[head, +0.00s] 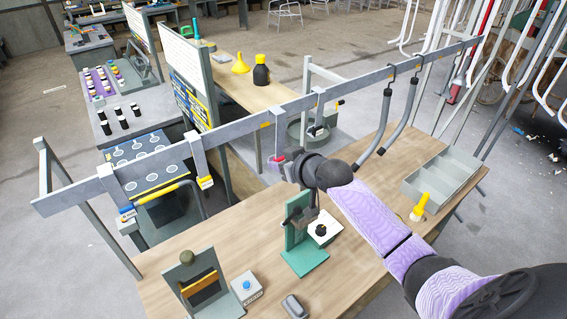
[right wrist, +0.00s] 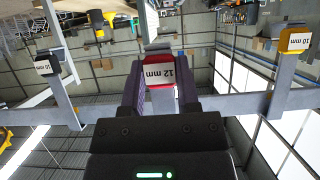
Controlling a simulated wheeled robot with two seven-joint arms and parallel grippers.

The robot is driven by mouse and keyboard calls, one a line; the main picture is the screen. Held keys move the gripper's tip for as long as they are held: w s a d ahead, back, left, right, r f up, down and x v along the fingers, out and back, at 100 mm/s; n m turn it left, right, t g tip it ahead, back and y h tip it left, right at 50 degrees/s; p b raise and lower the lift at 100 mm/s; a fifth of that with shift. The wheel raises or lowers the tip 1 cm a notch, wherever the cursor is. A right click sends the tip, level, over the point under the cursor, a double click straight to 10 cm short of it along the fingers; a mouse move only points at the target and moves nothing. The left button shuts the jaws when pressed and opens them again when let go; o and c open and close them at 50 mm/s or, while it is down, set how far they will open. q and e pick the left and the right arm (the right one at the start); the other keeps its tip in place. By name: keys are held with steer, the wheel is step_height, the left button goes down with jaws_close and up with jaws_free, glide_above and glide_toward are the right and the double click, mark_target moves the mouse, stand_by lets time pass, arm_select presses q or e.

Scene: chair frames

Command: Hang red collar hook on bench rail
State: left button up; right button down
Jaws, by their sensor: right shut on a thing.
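My right gripper (head: 284,166) is shut on the red collar hook (head: 275,162), just below the middle of the grey bench rail (head: 235,134). In the right wrist view the hook's red collar (right wrist: 158,86) shows between my fingers (right wrist: 159,92), with a white label reading 12 mm. The rail (right wrist: 232,104) crosses that view behind the gripper. The upper part of the hook is mostly hidden, and I cannot tell whether it bears on the rail. My left gripper is not in view.
A yellow-marked hook (head: 199,160) and a blue-marked one (head: 127,210) are on the rail to the left. A green stand (head: 303,245), a grey tray (head: 440,177) and a yellow item (head: 421,203) stand on the wooden bench (head: 350,270) below.

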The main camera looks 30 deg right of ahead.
steer(key=shift+w+a+b, duration=0.1)
steer(key=shift+w+b, duration=0.5)
steer(key=shift+w, duration=0.7)
steer(key=shift+w+b, duration=0.5)
steer(key=shift+b, duration=0.05)
steer(key=shift+w, duration=0.2)
steer(key=shift+w+a+b, duration=0.1)
steer(key=shift+w+b, duration=0.45)
stand_by(0.3)
steer(key=shift+f+b, duration=0.9)
steer(key=shift+f, duration=0.25)
steer(key=shift+c, duration=1.3)
jaws_free()
